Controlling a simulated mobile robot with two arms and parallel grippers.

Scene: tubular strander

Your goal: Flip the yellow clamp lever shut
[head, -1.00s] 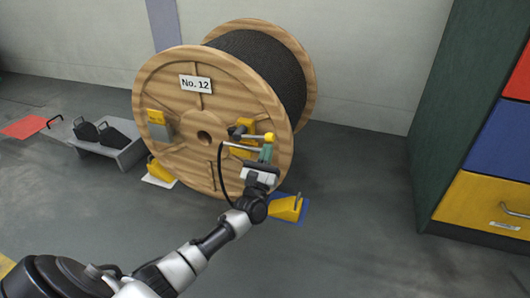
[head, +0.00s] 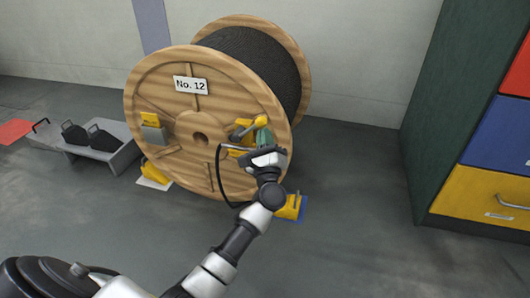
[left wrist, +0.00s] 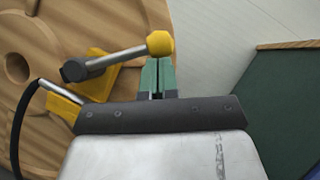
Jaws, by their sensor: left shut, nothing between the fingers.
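The clamp lever is a silver bar with a yellow ball knob (head: 261,120), on a dark pivot (head: 236,135) at the reel's front flange. It slants up to the right. In the left wrist view the knob (left wrist: 159,43) sits at the tips of my green fingers, seemingly touching them. The yellow clamp body (left wrist: 97,84) is behind the lever, partly hidden. My left gripper (head: 263,137) is shut and empty, just below the knob; its fingers also show in the left wrist view (left wrist: 158,76). My right gripper is in neither view.
The wooden reel (head: 160,85) marked No. 12 stands on yellow chocks. A black cable (head: 219,178) loops below the clamp. A grey tray (head: 122,158) with black blocks is at left. A drawer cabinet (head: 425,125) stands at right. Floor in front is open.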

